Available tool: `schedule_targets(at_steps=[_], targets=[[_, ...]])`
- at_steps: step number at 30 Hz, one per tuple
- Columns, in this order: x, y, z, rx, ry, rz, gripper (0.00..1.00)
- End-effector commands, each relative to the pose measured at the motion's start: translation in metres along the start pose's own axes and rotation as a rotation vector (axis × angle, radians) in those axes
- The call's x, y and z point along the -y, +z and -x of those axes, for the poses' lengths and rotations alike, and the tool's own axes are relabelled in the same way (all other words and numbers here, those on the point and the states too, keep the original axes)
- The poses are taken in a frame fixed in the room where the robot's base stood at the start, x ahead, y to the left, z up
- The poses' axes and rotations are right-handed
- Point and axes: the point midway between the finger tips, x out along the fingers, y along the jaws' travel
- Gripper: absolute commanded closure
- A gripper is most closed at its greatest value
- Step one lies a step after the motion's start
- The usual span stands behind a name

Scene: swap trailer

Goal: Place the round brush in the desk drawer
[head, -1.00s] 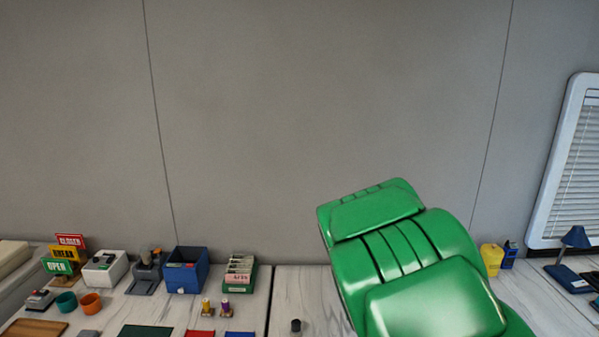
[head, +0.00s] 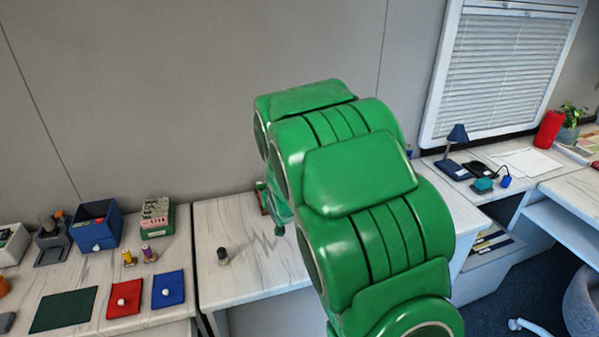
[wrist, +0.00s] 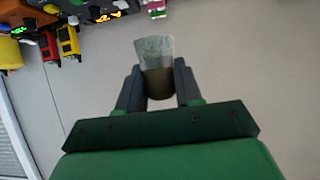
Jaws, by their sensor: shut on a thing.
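My gripper (wrist: 160,88) is shut on the round brush (wrist: 155,58), which shows pale, speckled bristles and a brown base between the two dark fingers in the wrist view. In the head view my green arm covers much of the middle, and I cannot make out the brush there. Below the desk at right, what looks like an open desk drawer (head: 490,247) shows in a pale cabinet, with flat dark and yellow items in it. My arm partly covers the cabinet's left side.
A small dark cylinder (head: 222,256) stands on the marble-topped desk. Blue and red pads (head: 168,289), a blue box (head: 97,226) and a card box (head: 156,216) are at left. A blue lamp (head: 456,138) stands at right. A grey chair (head: 582,305) is at lower right.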

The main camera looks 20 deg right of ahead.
Motion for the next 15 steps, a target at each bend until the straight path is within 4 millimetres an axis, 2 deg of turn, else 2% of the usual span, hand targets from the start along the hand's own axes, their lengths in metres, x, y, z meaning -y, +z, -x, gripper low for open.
schedule_targets(at_steps=[6, 15], targets=[[-0.061, 0.022, -0.028, 0.005, 0.071, -0.038, 0.95], [-0.143, 0.054, -0.055, 0.006, 0.163, -0.086, 0.95]])
